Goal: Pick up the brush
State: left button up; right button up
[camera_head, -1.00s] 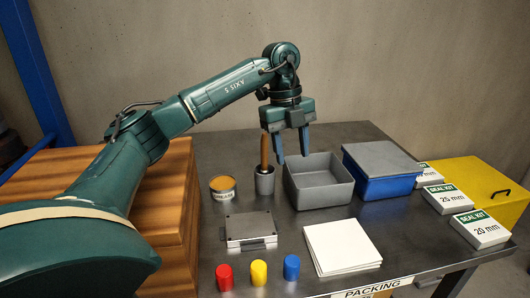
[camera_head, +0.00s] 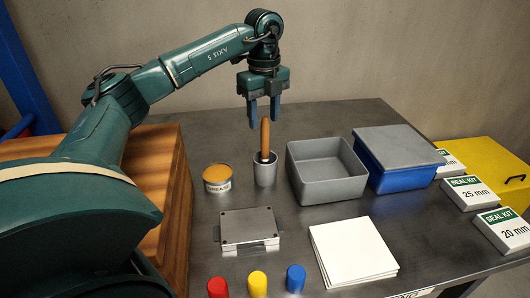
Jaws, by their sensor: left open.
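The brush (camera_head: 265,138) stands upright in a grey cup (camera_head: 265,174), with its wooden handle pointing up. Its lower end is hidden inside the cup. My left gripper (camera_head: 264,124) points down at the top of the handle, with blue fingers apart. The handle's tip shows between the fingertips in the picture. I cannot tell how far in front of or behind the handle the fingers are. My right gripper is not in view.
A grease tin (camera_head: 217,180) stands left of the cup. A grey open bin (camera_head: 328,190) and a lidded blue box (camera_head: 392,178) stand to the right. In front are a metal plate (camera_head: 248,228), white sheets (camera_head: 354,252) and three coloured caps (camera_head: 258,283).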

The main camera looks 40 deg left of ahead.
pick_arm(q)
send_over(265, 158)
jog(key=shift+w+a+f, duration=0.15)
jog(key=shift+f, duration=1.4)
jog(key=shift+w+a+f, duration=0.15)
jog(key=shift+f, duration=1.4)
jog(key=shift+c, duration=0.3)
grip_shut()
